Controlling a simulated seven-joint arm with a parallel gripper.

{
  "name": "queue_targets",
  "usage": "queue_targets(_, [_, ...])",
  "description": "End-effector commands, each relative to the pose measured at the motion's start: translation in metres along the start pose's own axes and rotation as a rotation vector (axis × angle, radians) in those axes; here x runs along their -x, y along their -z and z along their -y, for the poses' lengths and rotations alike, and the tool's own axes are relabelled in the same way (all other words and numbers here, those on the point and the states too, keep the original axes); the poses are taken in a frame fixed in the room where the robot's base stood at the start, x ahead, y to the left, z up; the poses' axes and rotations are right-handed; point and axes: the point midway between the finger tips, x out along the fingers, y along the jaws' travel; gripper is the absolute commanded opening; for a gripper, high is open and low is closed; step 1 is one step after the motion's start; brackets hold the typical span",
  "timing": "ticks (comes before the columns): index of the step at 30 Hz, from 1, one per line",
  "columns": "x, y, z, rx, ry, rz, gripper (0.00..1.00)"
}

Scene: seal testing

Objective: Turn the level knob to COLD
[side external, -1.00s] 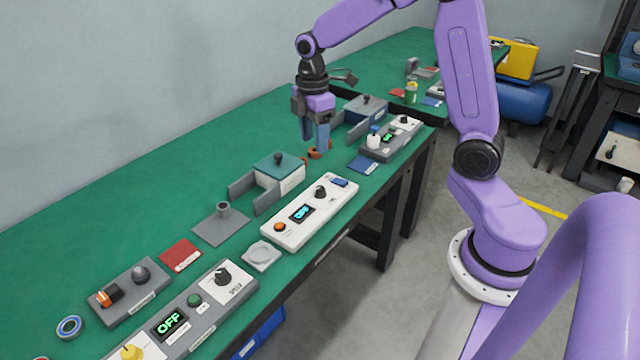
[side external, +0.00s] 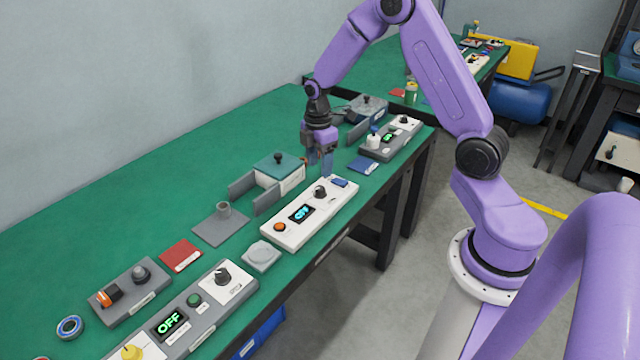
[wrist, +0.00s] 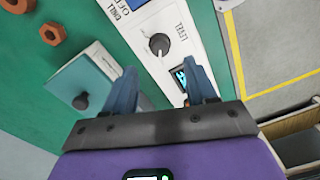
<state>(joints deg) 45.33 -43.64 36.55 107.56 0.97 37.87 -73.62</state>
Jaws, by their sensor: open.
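The level knob (side external: 320,191) is black and round and stands on a long white control panel (side external: 288,238). In the wrist view the knob (wrist: 159,43) sits near the top centre, beside the lettering LEVEL, and a white line shows on it. My gripper (side external: 320,168) is open and empty, just above and beyond the knob end of the panel. In the wrist view my fingers (wrist: 162,75) are spread apart, with the knob ahead of their tips and not between them. I cannot read a COLD mark.
The panel also has a cyan-lit display (side external: 301,213), an orange button (side external: 280,227) and a blue switch (side external: 340,182). A teal-lidded box (side external: 280,172) stands close behind it. A grey panel reading OFF (side external: 190,312) lies nearer. Orange nuts (wrist: 53,34) lie on the green bench.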

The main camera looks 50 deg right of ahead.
Motion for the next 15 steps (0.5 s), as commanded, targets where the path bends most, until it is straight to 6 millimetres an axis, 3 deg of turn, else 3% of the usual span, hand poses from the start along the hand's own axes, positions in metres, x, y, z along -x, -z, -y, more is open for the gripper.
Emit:
queue_targets(7, [-0.045, 0.000, 0.001, 0.000, 0.003, 0.001, 0.56])
queue_targets(15, [-0.069, 0.001, 0.000, 0.001, -0.001, 0.000, 0.56])
